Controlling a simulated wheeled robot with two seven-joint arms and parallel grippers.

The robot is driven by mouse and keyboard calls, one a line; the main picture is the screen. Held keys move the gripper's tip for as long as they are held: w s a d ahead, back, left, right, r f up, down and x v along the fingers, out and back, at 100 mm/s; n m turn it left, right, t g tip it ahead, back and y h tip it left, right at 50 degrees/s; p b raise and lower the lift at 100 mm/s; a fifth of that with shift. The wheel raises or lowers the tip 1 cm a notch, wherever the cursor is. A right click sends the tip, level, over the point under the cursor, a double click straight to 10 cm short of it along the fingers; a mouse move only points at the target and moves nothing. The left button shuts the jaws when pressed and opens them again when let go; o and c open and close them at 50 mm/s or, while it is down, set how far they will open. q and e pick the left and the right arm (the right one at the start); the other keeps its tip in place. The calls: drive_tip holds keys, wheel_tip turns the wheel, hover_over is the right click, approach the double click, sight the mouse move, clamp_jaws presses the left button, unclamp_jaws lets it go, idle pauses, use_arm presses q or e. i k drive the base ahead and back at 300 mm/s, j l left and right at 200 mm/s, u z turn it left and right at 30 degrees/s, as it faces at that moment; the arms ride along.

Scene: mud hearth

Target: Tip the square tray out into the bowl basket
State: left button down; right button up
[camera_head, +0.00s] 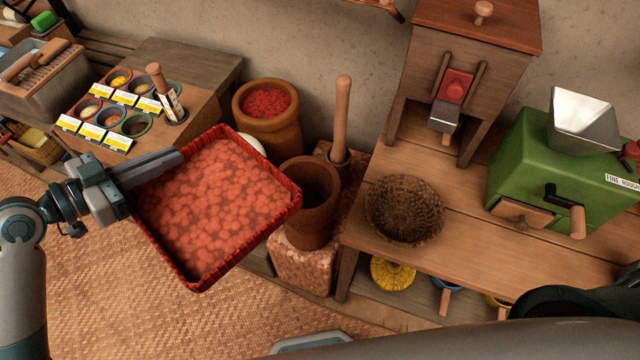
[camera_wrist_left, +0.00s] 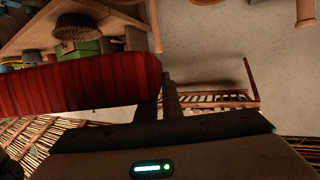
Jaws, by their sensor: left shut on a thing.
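The square tray (camera_head: 284,217) has a red woven rim and is full of small red pieces (camera_head: 208,205). My left gripper (camera_head: 160,165) is shut on the tray's left rim and holds it up over the floor. In the left wrist view, the tray's red side wall (camera_wrist_left: 80,85) is beside the gripper's fingers (camera_wrist_left: 170,98). The bowl basket (camera_head: 404,210), round, brown and woven, sits on the wooden bench to the right, apart from the tray. It also shows in the left wrist view (camera_wrist_left: 76,27). Its inside looks empty. My right gripper is not in view.
A clay mortar (camera_head: 308,205) stands between tray and basket, with a wooden pestle (camera_head: 342,115) upright behind. A pot of red pieces (camera_head: 268,104) is behind the tray. A green mill (camera_head: 545,165) and wooden cabinet (camera_head: 465,70) stand around the basket. Matting in front is clear.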

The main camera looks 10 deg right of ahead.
sight(404, 211)
drive_tip(key=u, duration=0.65)
drive_tip(key=k+l, duration=0.55)
drive_tip(key=k, duration=0.2)
